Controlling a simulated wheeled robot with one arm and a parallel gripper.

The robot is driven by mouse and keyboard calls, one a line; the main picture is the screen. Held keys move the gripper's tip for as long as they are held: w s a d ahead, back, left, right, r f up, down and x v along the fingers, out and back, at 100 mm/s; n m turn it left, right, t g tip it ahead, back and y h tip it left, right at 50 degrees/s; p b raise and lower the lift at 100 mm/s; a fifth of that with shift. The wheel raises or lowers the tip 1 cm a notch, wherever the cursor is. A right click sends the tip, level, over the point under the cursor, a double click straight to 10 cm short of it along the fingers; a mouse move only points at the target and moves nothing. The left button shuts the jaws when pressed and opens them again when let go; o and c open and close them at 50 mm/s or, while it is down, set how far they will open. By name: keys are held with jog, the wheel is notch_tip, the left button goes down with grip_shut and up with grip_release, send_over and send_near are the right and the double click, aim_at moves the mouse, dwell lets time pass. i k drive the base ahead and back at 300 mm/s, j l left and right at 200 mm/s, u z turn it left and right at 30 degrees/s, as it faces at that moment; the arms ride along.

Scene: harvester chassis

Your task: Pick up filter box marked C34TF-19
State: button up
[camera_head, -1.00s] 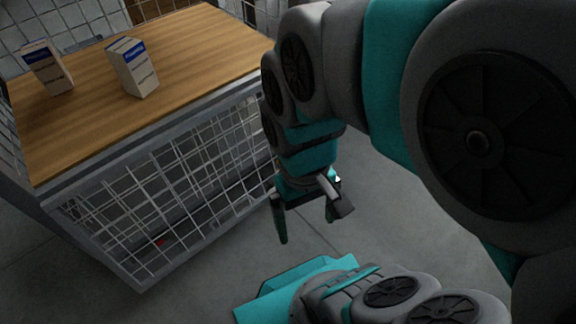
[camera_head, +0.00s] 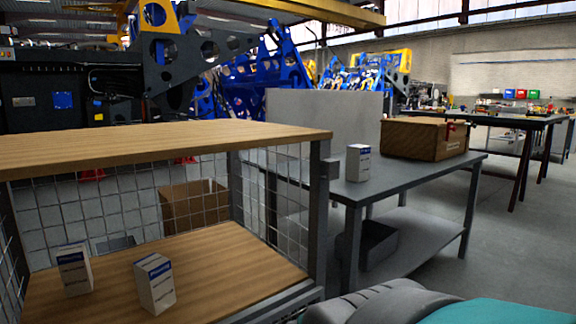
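Two white filter boxes with blue label bands stand upright on the lower wooden shelf of a mesh-sided rack: a left filter box (camera_head: 73,270) and a right filter box (camera_head: 154,284). A third, similar white box (camera_head: 358,163) stands on a grey table (camera_head: 408,176) to the right. The print on all of them is too small to read, so I cannot tell which is marked C34TF-19. Part of my arm shows at the bottom right. My gripper is outside the view.
The rack has a wooden top shelf (camera_head: 160,136) above the lower shelf (camera_head: 215,262), with grey posts and wire mesh. An open brown box (camera_head: 425,139) is on the grey table, and a dark bin (camera_head: 367,246) is below. Grey floor lies open at the right.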

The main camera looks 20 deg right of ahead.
aim_at(358, 156)
jog(key=i+l+u, duration=0.1)
jog(key=l+u, duration=0.3)
jog(key=l, duration=1.2)
